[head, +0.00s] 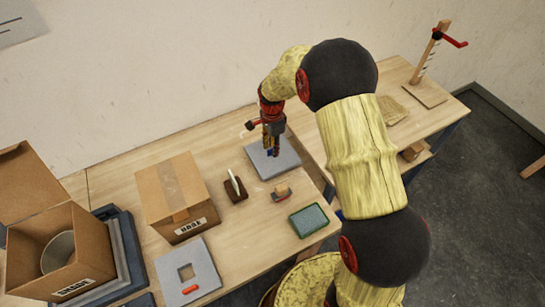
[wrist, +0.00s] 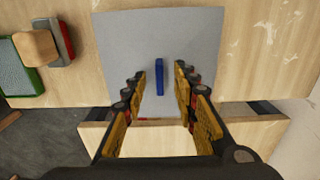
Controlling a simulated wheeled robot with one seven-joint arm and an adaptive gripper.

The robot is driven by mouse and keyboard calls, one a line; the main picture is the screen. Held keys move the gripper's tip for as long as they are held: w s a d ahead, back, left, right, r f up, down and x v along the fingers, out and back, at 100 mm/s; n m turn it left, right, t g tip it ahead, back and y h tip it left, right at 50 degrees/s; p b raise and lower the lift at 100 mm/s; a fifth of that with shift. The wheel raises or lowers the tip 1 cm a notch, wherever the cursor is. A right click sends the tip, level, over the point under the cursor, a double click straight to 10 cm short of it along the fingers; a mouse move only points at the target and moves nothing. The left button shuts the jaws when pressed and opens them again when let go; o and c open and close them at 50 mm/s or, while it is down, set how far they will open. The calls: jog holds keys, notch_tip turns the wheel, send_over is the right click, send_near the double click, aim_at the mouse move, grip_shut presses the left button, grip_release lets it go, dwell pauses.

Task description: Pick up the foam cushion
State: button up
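My gripper (head: 271,150) points down over a flat grey square pad (head: 290,163) on the table. In the wrist view its two fingers are apart (wrist: 160,72), with a narrow blue piece (wrist: 159,88) between them. The blue piece stands out from the grey pad (wrist: 205,45); I cannot tell whether the fingers touch it. A second grey square slab (head: 207,272) with a square hole lies at the front left and looks like foam. An orange-red piece (head: 190,289) lies on it. I cannot tell for sure which grey square is the foam cushion.
A closed cardboard box (head: 160,197) stands left of the pad, and an open box (head: 85,262) holding a round item is at far left. A dark holder (head: 235,187), a wooden block (head: 281,189) and a green-rimmed tray (head: 309,219) lie nearby. A wooden stand (head: 430,55) is at back right.

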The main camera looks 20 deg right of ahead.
jog(key=shift+f, duration=0.8)
jog(key=shift+c, duration=0.5)
grip_shut()
